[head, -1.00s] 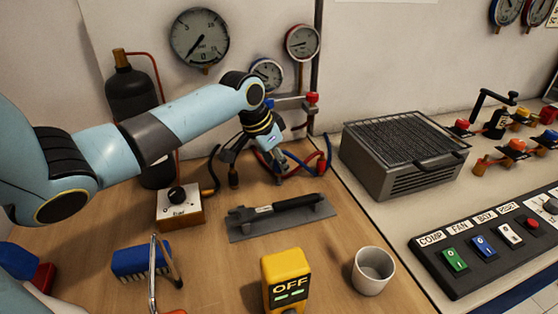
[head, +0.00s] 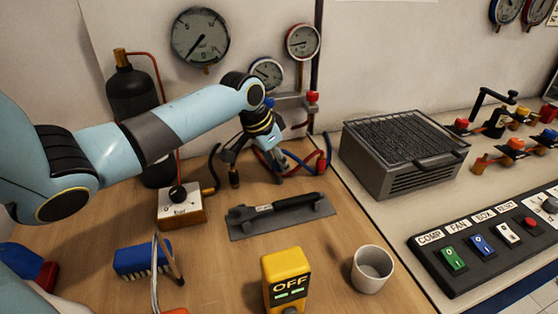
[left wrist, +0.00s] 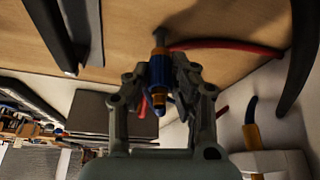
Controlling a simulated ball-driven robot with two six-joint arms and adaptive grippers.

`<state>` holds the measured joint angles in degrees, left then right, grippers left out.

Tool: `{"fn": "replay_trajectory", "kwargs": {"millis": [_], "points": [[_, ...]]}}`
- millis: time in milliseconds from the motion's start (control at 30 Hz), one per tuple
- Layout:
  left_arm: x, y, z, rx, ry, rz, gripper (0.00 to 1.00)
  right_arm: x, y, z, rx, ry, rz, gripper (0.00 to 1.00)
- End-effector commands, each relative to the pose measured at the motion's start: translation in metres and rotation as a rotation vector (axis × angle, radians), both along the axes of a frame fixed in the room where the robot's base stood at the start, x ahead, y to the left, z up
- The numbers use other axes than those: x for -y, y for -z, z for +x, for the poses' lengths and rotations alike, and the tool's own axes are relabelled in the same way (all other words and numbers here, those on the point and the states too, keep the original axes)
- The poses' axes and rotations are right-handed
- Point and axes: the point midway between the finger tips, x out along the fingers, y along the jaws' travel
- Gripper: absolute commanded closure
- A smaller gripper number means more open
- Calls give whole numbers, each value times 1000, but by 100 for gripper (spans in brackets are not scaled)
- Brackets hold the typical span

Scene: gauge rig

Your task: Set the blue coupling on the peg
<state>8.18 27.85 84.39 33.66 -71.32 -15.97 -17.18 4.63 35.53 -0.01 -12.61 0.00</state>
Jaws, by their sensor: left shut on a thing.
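My left gripper (head: 256,150) hangs at the back of the wooden bench, below the small gauges. In the left wrist view its fingers (left wrist: 160,78) are shut on the blue coupling (left wrist: 155,63), which has brass-coloured ends. A short grey post (left wrist: 160,37), likely the peg, shows in line with the coupling's far end. I cannot tell whether the coupling is around it or only against it. In the head view the fingers hide the coupling and the peg.
Red and blue hoses (head: 322,160) loop just right of the gripper. A dial box (head: 182,209) and a wrench on a grey tray (head: 238,231) lie in front. A black bottle (head: 131,97) stands left, a grilled metal box (head: 395,172) right. A yellow OFF box (head: 287,266) and cup (head: 372,281) stand nearer.

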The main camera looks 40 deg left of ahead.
Motion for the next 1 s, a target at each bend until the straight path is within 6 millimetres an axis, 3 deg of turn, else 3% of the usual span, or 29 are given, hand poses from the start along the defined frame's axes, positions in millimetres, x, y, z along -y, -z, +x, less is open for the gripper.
{"fn": "replay_trajectory", "kwargs": {"millis": [1000], "points": [[0,22,0,1,0,0,100,-2,12,-1,-1,1,2,47]]}}
